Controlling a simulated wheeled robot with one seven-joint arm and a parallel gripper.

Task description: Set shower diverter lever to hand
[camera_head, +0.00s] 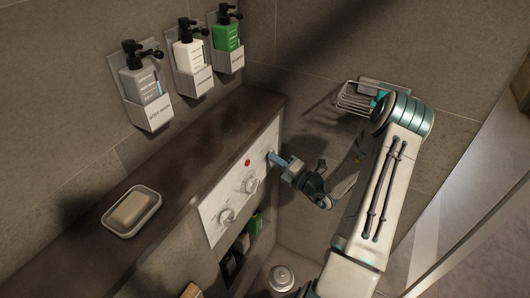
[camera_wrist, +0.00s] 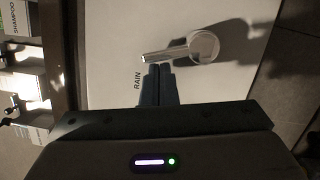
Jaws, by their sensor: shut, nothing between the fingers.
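The shower diverter lever (camera_wrist: 185,51) is a pale handle on a round hub, mounted on a white panel (camera_head: 236,187). In the wrist view its free end lies just beyond my fingertips, and the word RAIN stands on the panel beside that end. My gripper (camera_wrist: 158,72) is shut and empty, with its tips at or very near the lever; I cannot tell whether they touch. In the head view my gripper (camera_head: 275,157) is at the panel's right end and hides the lever. No HAND label is visible.
The panel also carries two round knobs (camera_head: 250,184) and a red spot (camera_head: 248,162). A dark ledge (camera_head: 190,165) above holds a soap dish (camera_head: 120,219). Dispensers (camera_head: 190,55) hang on the wall. A wire basket (camera_head: 358,101) is behind my arm. A niche with bottles (camera_head: 240,245) lies below.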

